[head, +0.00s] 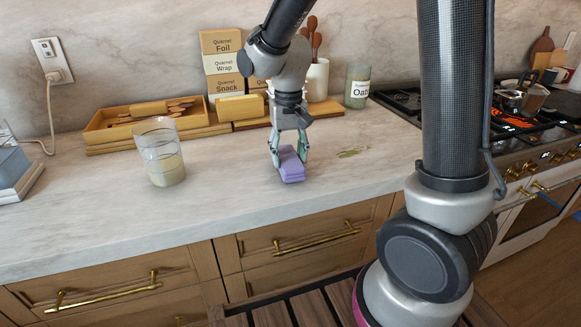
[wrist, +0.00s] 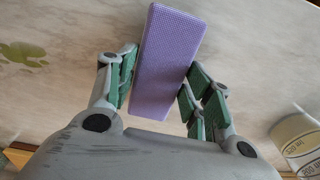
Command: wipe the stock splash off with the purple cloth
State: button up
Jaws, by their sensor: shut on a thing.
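The purple cloth (head: 291,166) is a folded block at the counter, in the middle of the head view. My gripper (head: 288,157) is shut on it from above, with a finger on each side. In the wrist view the cloth (wrist: 165,60) sits between the green finger pads (wrist: 160,85). I cannot tell whether the cloth touches the counter. The stock splash (head: 348,153) is a small greenish smear on the marble, to the right of the cloth and apart from it. In the wrist view the splash (wrist: 22,54) lies at the left edge.
A glass (head: 162,152) with pale contents stands left of my gripper. A wooden tray (head: 98,134), stacked boxes (head: 222,62), a utensil crock (head: 317,80) and an oats jar (head: 357,86) line the back. The counter (head: 230,195) around the splash is clear. The stove (head: 520,125) is at right.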

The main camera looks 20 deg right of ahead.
aim_at(289, 157)
jog(key=shift+r, duration=1.9)
